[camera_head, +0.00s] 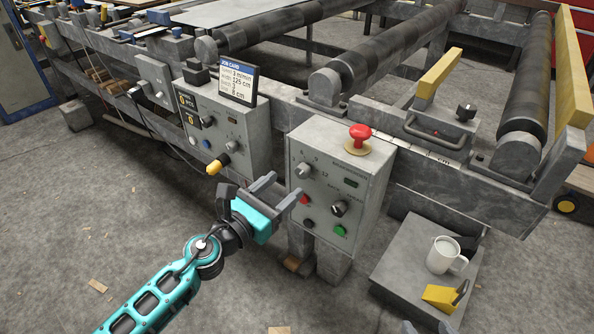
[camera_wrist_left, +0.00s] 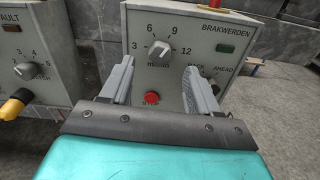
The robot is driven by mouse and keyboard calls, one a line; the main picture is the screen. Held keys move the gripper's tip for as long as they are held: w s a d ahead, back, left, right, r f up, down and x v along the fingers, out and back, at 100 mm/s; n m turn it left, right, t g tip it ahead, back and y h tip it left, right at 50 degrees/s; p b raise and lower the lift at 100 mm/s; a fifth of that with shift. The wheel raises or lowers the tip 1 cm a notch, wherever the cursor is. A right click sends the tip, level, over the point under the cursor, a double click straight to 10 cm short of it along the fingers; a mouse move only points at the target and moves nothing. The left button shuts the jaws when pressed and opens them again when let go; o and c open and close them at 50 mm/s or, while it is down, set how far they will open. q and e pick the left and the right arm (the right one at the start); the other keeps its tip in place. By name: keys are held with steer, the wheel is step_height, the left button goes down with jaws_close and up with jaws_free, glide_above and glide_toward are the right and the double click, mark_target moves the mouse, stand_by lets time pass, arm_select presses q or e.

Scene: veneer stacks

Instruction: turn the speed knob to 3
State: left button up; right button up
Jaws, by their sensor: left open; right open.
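The speed knob (camera_wrist_left: 158,50) is a grey dial on the front of the grey control box (camera_wrist_left: 225,75), with a scale of 3, 6, 9 and 12 and m/min below it. The knob's setting is too small to read surely. It also shows in the head view (camera_head: 303,170). My left gripper (camera_head: 279,191) is open and empty, its fingers pointing at the box from the front left. In the wrist view the knob appears between and beyond the fingertips, apart from them. My right gripper (camera_head: 427,328) shows only as grey tips at the bottom edge.
The same box carries a red mushroom button (camera_head: 359,135) on top, a second knob (camera_head: 339,208), a red button (camera_wrist_left: 152,97) and a green button (camera_head: 340,230). A job card (camera_head: 237,84) reading 3 m/min stands on the left box (camera_head: 232,140). A mug (camera_head: 446,256) stands at the right.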

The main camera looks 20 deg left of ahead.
mark_target(300, 173)
arm_select(q)
steer(key=x, duration=0.6)
steer(key=shift+s, duration=0.1)
steer(key=c, duration=1)
